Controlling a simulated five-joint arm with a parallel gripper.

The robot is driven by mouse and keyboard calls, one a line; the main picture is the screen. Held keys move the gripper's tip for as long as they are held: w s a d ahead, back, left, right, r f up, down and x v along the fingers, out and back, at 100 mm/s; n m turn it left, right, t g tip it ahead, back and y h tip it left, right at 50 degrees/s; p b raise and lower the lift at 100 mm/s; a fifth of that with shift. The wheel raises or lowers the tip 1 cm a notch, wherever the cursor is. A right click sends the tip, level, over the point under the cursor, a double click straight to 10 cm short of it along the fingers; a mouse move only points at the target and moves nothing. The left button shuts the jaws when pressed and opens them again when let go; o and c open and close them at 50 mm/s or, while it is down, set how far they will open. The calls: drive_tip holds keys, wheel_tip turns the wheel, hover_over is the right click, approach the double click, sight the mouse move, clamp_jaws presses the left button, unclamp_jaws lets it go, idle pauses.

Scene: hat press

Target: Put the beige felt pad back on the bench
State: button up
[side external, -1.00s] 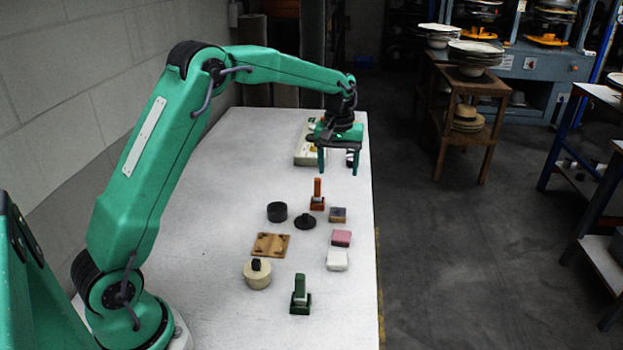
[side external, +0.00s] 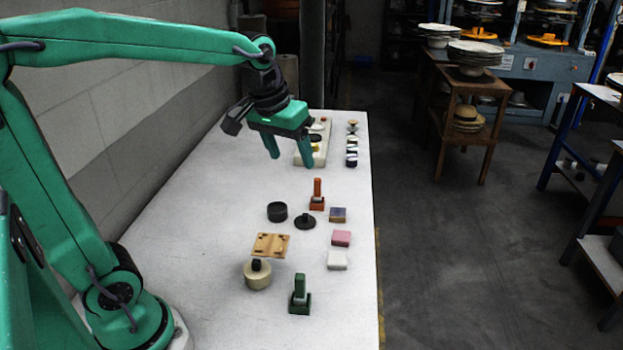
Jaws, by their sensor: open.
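My gripper (side external: 291,160) is open and empty, with its fingers pointing down, above the far part of the white bench (side external: 190,215). I cannot make out for certain which thing is the beige felt pad. A round cream-beige piece with a black knob on top (side external: 257,277) stands on the bench near the front. A flat tan square with dark marks (side external: 271,246) lies just behind it. A pale tray (side external: 321,153) with small round items stands at the far end, partly hidden by my gripper. Both tan and cream pieces are well in front of my gripper.
Small items (side external: 352,145) stand beside the tray. The left side is clear.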

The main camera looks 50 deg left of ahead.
drive_tip(key=s+d+f+m+t, duration=0.2)
drive_tip(key=s+f+m, duration=0.1)
drive_tip(key=s, duration=1)
drive_tip(key=shift+s, duration=0.15)
